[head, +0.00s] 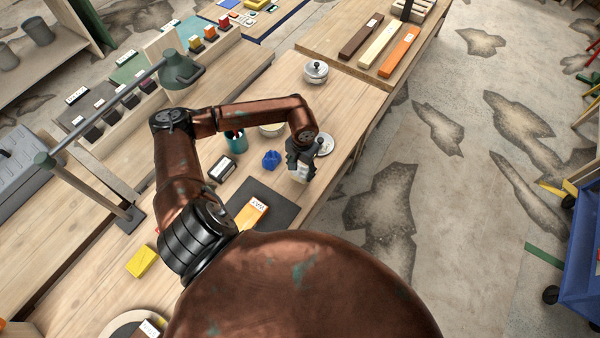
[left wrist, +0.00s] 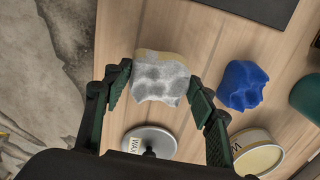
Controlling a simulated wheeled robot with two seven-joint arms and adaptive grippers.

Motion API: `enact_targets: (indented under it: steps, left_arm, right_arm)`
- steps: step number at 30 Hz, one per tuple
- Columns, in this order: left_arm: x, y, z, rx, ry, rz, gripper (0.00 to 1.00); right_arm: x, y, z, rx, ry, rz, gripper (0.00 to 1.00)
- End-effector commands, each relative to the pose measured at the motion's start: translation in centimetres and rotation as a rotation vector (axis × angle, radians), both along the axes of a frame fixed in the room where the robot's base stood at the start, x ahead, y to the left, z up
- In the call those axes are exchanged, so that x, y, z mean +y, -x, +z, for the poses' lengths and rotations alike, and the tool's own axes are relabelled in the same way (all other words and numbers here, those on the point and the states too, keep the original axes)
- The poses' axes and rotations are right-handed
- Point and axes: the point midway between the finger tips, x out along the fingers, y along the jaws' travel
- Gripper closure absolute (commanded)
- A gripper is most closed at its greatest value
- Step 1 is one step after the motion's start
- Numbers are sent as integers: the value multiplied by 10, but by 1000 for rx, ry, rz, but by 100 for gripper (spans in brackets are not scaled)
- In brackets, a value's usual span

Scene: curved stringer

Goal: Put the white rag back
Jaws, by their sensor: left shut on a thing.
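The white rag (left wrist: 160,82) is a crumpled pale grey-white lump between the two fingers of my left gripper (left wrist: 160,88). In the head view my left gripper (head: 302,155) points down over the bench's right side, with the white rag (head: 300,174) showing at its fingertips. The gripper is shut on it. Whether the rag touches the bench is hard to tell. A crumpled blue rag (head: 271,159) lies on the bench, left of the gripper; it also shows in the left wrist view (left wrist: 242,85). My right gripper is out of view.
A dark mat (head: 283,211) with an orange labelled block (head: 250,213) lies nearer. A lamp (head: 181,70) overhangs the left.

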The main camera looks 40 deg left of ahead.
Motion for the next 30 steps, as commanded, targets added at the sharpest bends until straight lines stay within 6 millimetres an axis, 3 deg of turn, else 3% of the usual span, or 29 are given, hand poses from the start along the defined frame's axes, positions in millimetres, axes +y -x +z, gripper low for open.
enact_targets:
  steps: [6,17,18,24,30]
  left_arm:
    - [-2,0,-28,0,2,0,68]
    - [-1,0,-33,0,0,0,68]
    - [-1,0,-32,0,0,0,46]
    - [-1,0,-31,0,0,0,32]
    - [-1,0,-31,0,0,0,31]
  right_arm:
    - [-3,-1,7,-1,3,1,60]
    - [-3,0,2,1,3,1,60]
    - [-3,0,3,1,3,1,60]
    - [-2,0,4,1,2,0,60]
    - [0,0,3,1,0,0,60]
